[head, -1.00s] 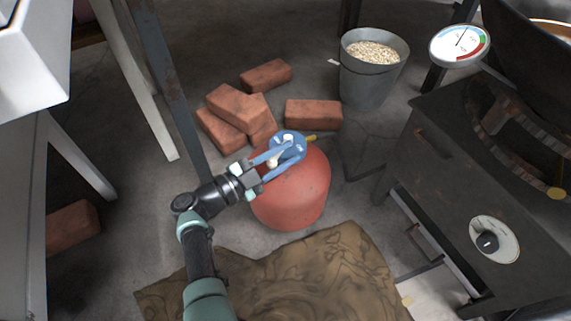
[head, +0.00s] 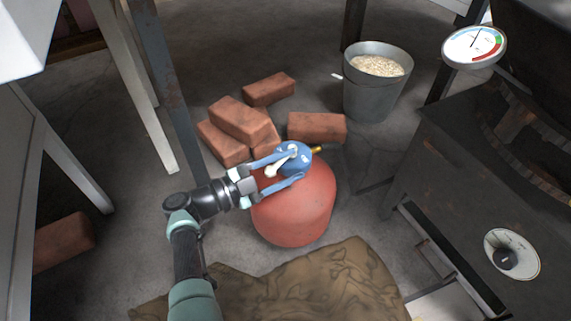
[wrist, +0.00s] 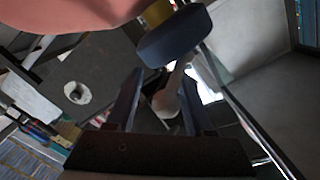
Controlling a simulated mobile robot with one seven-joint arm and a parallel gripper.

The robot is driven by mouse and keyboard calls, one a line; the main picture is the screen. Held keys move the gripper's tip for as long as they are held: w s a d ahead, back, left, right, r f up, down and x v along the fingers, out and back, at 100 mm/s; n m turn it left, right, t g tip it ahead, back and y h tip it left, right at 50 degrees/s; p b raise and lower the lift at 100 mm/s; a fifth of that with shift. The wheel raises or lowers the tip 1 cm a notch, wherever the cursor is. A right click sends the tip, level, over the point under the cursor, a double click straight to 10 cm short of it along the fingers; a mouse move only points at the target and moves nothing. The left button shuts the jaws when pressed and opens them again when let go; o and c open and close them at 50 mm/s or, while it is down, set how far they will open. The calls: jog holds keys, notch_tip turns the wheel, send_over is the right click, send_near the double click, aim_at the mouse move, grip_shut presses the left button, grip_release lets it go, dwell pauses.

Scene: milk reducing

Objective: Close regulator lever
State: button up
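The red gas cylinder (head: 296,212) stands on the floor with a round blue regulator (head: 300,155) on top. The regulator's pale lever (head: 280,165) points left toward my wrist and ends in a rounded knob. My gripper (head: 296,166) reaches in from the left, its two blue fingers apart, one on each side of the lever. In the wrist view, the lever knob (wrist: 166,102) sits between the open fingers, with gaps on both sides, and the regulator (wrist: 174,38) is beyond. Whether a fingertip touches the regulator is unclear.
Several bricks (head: 240,118) lie behind the cylinder. A grey bucket (head: 371,96) of pale grain stands at the back right. A dark stove (head: 470,160) with a knob and a dial gauge (head: 474,46) is at right. A brown cloth (head: 320,284) lies in front.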

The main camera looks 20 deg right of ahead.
jog(key=shift+o, duration=0.3)
jog(key=shift+r, duration=0.15)
jog(key=shift+a, duration=0.2)
jog(key=s+a, duration=0.1)
jog(key=a, duration=1.1)
jog(key=shift+s+a, duration=0.25)
jog(key=shift+s, duration=0.15)
jog(key=shift+c, duration=0.2)
